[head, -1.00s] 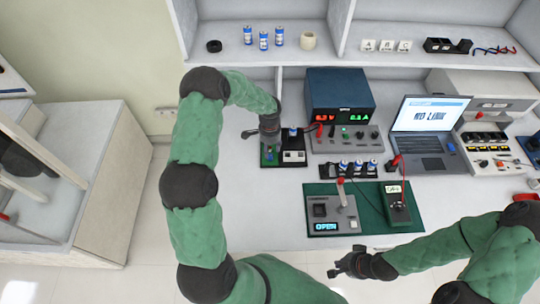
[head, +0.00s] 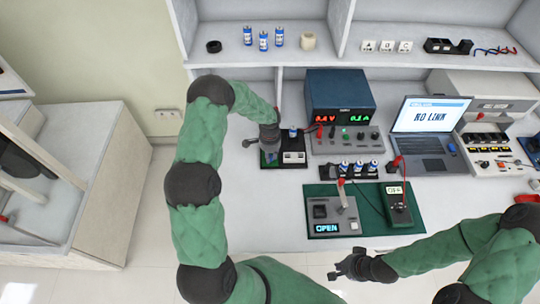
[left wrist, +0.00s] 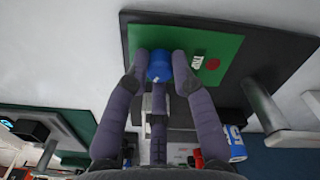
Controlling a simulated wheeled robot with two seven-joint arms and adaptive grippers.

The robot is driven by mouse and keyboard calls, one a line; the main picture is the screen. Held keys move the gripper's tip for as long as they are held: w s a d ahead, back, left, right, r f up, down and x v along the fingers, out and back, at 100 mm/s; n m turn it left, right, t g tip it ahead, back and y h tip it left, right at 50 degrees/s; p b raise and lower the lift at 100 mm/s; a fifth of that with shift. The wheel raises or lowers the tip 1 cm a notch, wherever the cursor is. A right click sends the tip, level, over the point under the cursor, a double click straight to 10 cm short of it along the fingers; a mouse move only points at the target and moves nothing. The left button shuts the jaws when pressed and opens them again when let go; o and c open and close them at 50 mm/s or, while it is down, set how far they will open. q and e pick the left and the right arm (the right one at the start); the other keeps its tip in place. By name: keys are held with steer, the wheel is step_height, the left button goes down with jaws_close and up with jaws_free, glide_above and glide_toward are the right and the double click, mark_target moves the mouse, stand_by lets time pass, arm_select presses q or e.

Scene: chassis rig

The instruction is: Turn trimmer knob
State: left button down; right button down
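The trimmer knob is a small round blue knob (left wrist: 159,67) on a green board (left wrist: 218,50) with a white label and a red mark, seen in the left wrist view. My left gripper (left wrist: 161,60) has its fingers on both sides of the knob, seemingly touching it. In the head view my left gripper (head: 269,146) is low over the dark board (head: 292,165) and hides the knob. My right gripper (head: 346,267) is apart from the bench devices, near the front edge, with its fingers spread and empty.
Right of the trimmer board stands a blue power supply (head: 340,92) with red and green digits. A green mat (head: 375,193) holds a grey box (head: 333,212) reading OPEN and a meter (head: 398,207). A laptop (head: 428,118) is further right. A battery (left wrist: 236,142) stands beside the board.

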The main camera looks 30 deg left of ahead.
arm_select(q)
steer(key=shift+f+n+b, duration=0.15)
steer(key=shift+n+b, duration=0.45)
steer(key=shift+s+n+b, duration=0.1)
steer(key=shift+n+b, duration=0.25)
steer(key=shift+n, duration=0.25)
steer(key=c, duration=1.1)
jaws_free()
steer(key=shift+o, duration=0.2)
step_height(320, 180, up, 12)
